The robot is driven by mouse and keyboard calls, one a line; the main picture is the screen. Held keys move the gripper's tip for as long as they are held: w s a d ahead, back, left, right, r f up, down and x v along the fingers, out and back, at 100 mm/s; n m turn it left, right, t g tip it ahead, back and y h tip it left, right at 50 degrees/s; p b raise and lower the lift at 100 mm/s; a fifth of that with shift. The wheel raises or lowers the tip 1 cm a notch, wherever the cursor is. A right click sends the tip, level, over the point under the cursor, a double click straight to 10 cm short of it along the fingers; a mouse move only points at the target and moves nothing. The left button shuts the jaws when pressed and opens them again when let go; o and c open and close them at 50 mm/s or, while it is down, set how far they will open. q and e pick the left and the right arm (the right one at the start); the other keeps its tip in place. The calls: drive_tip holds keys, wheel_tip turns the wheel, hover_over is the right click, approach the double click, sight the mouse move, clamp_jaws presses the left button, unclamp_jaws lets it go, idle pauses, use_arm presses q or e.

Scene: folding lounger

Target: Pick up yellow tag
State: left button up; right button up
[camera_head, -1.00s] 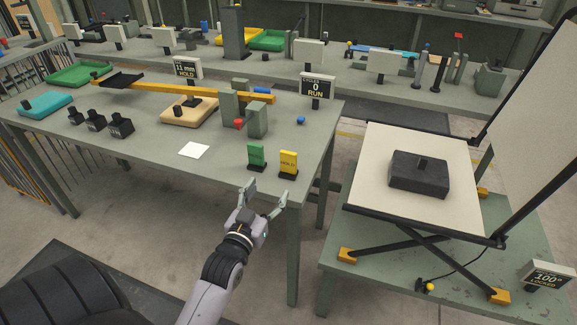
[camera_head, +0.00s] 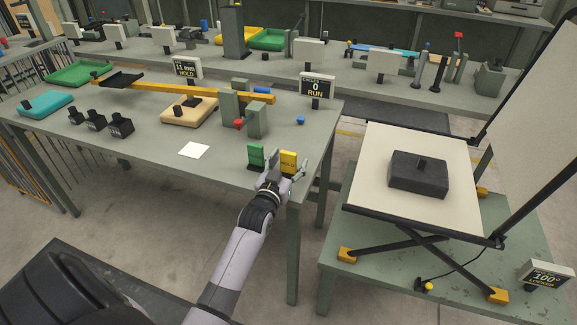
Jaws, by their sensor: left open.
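The yellow tag (camera_head: 288,160) stands upright near the front right corner of the green-grey table (camera_head: 225,174). My left gripper (camera_head: 286,166) is at the yellow tag, with its open fingers on either side of it. The gripper hides the tag's lower part and its base. I cannot tell whether the fingers touch it. A green tag (camera_head: 256,156) on a dark base stands just left of the yellow one. My right gripper is not in view.
A white card (camera_head: 194,150) lies left of the tags. A folding lounger (camera_head: 366,185) with a dark block (camera_head: 419,174) stands to the right.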

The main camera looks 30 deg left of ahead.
use_arm(q)
drive_tip(key=shift+c, duration=0.4)
drive_tip(key=c, duration=1.2)
